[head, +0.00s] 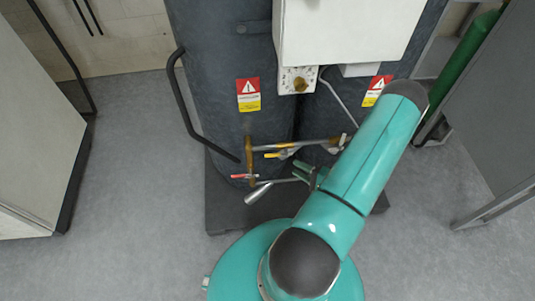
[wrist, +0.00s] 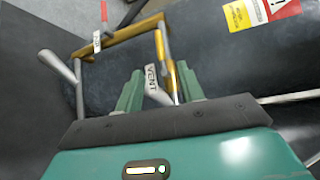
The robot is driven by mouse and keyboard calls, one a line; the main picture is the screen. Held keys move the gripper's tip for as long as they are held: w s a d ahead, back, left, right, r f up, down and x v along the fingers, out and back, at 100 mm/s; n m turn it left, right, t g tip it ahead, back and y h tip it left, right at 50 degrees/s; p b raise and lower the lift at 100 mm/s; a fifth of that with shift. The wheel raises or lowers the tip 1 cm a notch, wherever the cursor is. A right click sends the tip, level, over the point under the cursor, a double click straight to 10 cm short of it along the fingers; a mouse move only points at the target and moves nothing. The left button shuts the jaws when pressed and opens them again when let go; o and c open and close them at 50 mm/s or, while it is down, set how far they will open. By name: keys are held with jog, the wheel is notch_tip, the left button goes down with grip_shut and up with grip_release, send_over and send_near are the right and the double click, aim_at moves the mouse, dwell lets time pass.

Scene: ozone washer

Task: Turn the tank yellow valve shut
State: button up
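The yellow valve handle (head: 272,155) is a short lever beside the upper pipe on the front of the dark tank (head: 221,105). In the wrist view, a yellow bar (wrist: 160,45) beside the grey pipe appears to be this handle, beyond the fingertips. A white VENT tag (wrist: 152,77) shows between the fingers. My gripper (head: 306,172) is close to the handle, slightly below and right of it in the head view. In the wrist view, its two green fingers (wrist: 160,85) are spread apart. I cannot tell whether either finger touches the valve or pipe.
A red valve handle (head: 238,176) and a silver nozzle (head: 258,194) sit left of my gripper on the brass pipework (head: 250,162). A black curved rail (head: 188,118) is at the tank's left. A white box (head: 345,32) hangs above. Open floor (head: 130,200) lies left.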

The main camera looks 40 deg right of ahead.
aim_at(273, 154)
jog(key=x, duration=1.2)
jog(key=shift+w, duration=0.2)
grip_shut()
